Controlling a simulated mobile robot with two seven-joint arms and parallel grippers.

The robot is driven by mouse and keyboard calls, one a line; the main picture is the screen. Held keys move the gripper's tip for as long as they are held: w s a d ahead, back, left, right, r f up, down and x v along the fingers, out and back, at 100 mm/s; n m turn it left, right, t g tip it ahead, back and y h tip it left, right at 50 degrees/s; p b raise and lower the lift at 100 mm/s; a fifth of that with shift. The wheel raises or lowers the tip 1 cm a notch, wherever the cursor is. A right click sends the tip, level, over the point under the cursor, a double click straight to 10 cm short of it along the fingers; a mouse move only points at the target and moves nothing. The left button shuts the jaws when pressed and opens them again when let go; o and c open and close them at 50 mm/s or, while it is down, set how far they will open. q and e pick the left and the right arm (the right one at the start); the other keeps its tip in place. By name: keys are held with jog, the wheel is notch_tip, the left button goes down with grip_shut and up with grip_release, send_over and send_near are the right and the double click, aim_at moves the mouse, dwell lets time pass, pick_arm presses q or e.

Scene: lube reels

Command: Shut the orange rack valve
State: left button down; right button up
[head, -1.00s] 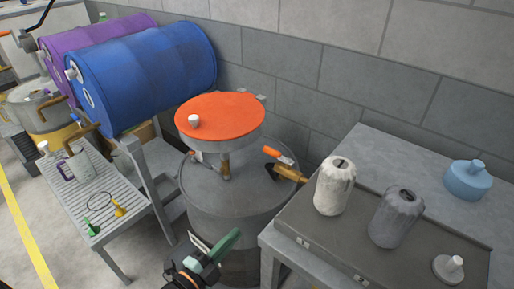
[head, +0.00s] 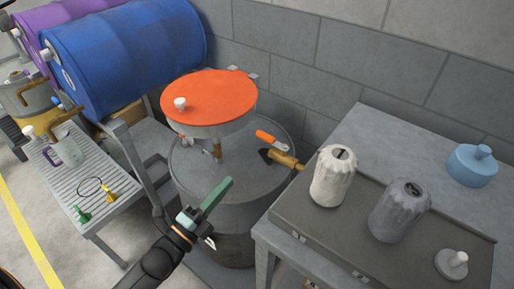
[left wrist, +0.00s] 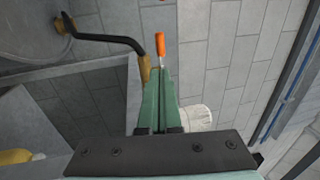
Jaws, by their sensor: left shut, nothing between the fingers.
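An orange handle with a pale metal end (head: 270,138) shows over the grey drum top, beside a brass-coloured fitting (head: 285,160) with a dark end. I take this handle as the orange valve's lever, but cannot tell for certain. It also shows in the left wrist view (left wrist: 159,45), just beyond my fingertips, where a black bent pipe (left wrist: 110,38) runs to a brass end. My left gripper (head: 224,186) has green fingers, shut and empty, in front of the drum and apart from the handle. It also shows in the left wrist view (left wrist: 160,76). My right gripper is out of view.
An orange round lid (head: 215,95) sits above the grey drum (head: 190,175). Blue (head: 130,55) and purple (head: 75,30) drums lie left of it. A slatted shelf (head: 95,170) stands in front. A grey table (head: 390,145) on the right holds white and grey containers.

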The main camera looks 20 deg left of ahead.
aim_at(272, 141)
pick_arm(q)
jog(key=p+x, duration=0.1)
jog(key=x, duration=1.2)
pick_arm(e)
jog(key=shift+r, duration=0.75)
pick_arm(q)
jog(key=shift+a+h, duration=0.2)
jog(key=shift+h, duration=0.1)
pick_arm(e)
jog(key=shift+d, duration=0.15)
